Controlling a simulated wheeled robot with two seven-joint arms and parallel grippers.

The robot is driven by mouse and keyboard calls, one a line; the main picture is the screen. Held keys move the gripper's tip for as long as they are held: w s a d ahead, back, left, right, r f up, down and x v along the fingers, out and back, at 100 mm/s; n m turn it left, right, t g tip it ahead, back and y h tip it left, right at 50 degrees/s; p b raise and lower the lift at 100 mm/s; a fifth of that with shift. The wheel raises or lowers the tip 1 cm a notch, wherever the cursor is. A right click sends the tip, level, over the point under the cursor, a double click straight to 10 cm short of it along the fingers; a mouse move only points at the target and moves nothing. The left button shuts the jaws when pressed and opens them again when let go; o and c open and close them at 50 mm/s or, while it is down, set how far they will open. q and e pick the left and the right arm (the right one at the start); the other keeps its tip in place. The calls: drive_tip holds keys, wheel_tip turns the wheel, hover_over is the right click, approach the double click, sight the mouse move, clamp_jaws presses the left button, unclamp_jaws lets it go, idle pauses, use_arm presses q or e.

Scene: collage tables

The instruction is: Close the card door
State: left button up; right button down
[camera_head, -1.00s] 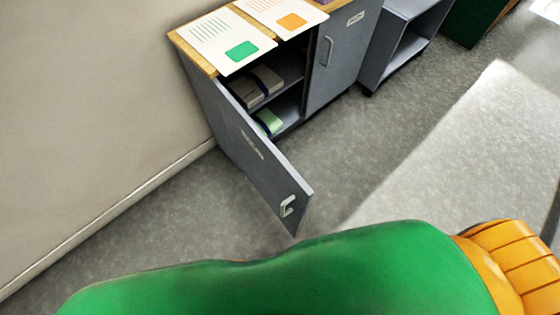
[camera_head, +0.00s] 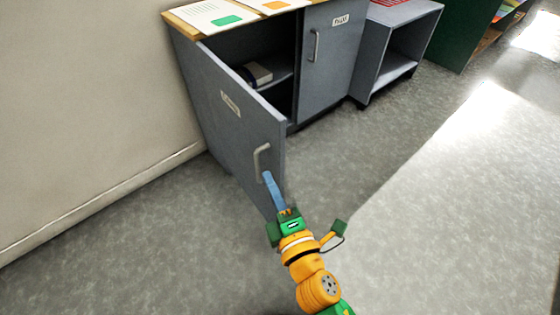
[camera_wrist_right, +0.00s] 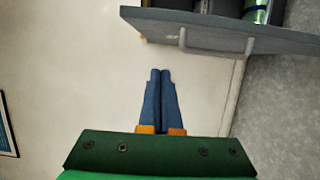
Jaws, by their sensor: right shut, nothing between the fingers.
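The card door (camera_head: 225,115) is the grey left door of the cabinet, standing open and swung out toward me. It has a white label (camera_head: 230,103) too blurred to read, and a pale bar handle (camera_head: 260,160) near its free edge. My right gripper (camera_head: 267,174) is shut and empty, its blue fingers by the lower end of the handle. In the right wrist view the fingers (camera_wrist_right: 160,71) point at the wall beside the door's outer face (camera_wrist_right: 215,32), with the handle (camera_wrist_right: 215,48) just beyond the tips. Contact cannot be told. My left gripper is not in view.
The cabinet's right door (camera_head: 330,60) is shut. A box (camera_head: 257,75) sits on the shelf inside. Sheets (camera_head: 205,17) lie on the wooden top. An open grey shelf unit (camera_head: 395,50) stands to the right. The floor in front is clear.

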sight(274, 149)
drive_tip(key=shift+w+d+p, duration=0.15)
drive_tip(key=shift+w+d, duration=0.05)
drive_tip(key=shift+w, duration=1.4)
drive_tip(key=shift+w+d+p, duration=0.1)
drive_tip(key=shift+w+d, duration=0.05)
drive_tip(key=shift+w, duration=1.4)
drive_tip(key=shift+w+d+p, duration=0.15)
drive_tip(key=shift+w+d, duration=0.05)
drive_tip(key=shift+w, duration=1.4)
drive_tip(key=shift+d, duration=0.1)
